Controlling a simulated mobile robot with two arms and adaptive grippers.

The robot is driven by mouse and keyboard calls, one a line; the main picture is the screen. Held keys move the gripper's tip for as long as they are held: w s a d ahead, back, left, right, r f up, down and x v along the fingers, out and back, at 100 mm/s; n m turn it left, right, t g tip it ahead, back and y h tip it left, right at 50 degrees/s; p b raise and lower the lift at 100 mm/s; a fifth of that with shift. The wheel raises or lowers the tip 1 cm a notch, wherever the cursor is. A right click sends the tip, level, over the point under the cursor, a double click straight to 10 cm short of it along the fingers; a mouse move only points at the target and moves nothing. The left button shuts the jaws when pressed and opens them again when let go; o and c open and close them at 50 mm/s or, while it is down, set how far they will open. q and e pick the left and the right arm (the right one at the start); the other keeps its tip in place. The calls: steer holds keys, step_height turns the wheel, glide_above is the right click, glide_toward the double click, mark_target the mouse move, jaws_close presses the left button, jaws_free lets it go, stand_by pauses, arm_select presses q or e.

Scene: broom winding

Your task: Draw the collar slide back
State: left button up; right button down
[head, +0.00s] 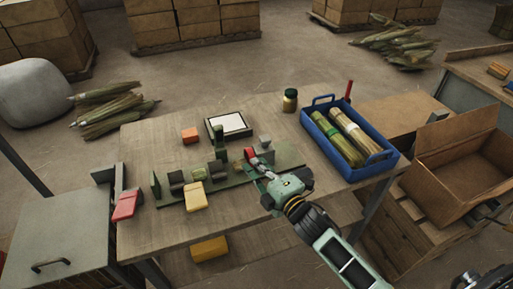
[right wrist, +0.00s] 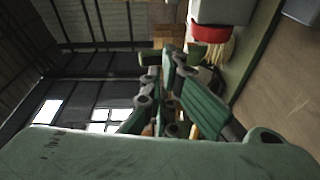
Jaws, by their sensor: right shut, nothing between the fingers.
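A green winding fixture (head: 225,190) lies along the worktable, with several dark upright blocks on its base. Near its right end is a red piece (head: 250,153) beside grey parts; I take it for the collar slide but cannot be sure. In the right wrist view a red collar (right wrist: 210,32) sits under a grey block, with straw-coloured bristles below it. My right gripper (head: 252,168) is at the right end of the fixture, close to the red piece; contact cannot be told. Its fingers (right wrist: 172,62) are shut and empty, with the red collar beyond and to their right.
A blue tray (head: 325,155) with wrapped bundles stands at the table's right. A jar (head: 290,100), a framed white panel (head: 233,123) and an orange block (head: 190,135) lie behind the fixture. A yellow block (head: 195,197) is in front.

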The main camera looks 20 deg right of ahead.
mark_target(272, 146)
steer(key=w, duration=0.2)
steer(key=w+d+p, duration=0.1)
steer(key=w, duration=0.1)
steer(key=w+d+p, duration=0.1)
steer(key=w, duration=0.2)
steer(key=shift+f, duration=0.35)
steer(key=shift+d, duration=0.1)
steer(key=d, duration=0.5)
steer(key=shift+w+d+b, duration=0.1)
steer(key=shift+d+b, duration=0.3)
